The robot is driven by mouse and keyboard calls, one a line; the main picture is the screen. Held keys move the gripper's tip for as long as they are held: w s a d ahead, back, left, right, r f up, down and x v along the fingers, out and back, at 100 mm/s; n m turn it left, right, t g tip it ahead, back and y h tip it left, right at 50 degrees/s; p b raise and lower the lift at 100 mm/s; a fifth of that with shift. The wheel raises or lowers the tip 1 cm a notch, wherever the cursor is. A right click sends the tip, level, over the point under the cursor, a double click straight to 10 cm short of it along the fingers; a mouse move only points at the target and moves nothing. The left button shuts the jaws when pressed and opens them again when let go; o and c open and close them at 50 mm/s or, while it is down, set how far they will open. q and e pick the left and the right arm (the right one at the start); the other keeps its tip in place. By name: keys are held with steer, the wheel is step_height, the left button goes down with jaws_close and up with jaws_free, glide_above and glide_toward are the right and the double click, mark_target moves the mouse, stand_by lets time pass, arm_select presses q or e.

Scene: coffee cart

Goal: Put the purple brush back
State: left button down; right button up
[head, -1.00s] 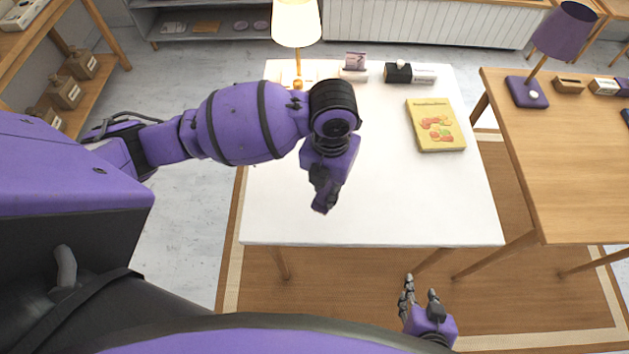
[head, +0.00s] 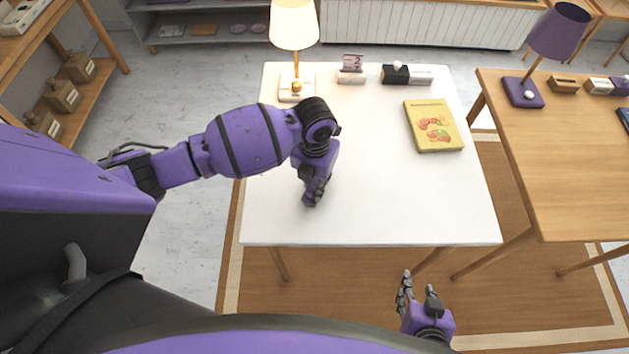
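I cannot make out a purple brush anywhere in the head view. My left gripper (head: 312,197) hangs over the left middle part of the white table (head: 400,205), fingers pointing down. Its fingers are dark and bunched in this view, so I cannot tell whether they are open or hold anything. My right gripper (head: 419,289) is open and empty, low in front of the white table's near edge, above the brown rug.
A wooden table (head: 560,165) with a purple lamp (head: 560,32) is at right. The white table's front right is clear.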

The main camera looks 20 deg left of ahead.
mark_target(315, 181)
arm_select(q)
steer(key=shift+f, duration=0.1)
steer(key=shift+f, duration=0.15)
steer(key=c, duration=1.5)
jaws_free()
steer(key=shift+s, duration=0.1)
steer(key=shift+c, duration=0.2)
step_height(315, 181, up, 12)
steer(key=shift+r, duration=0.25)
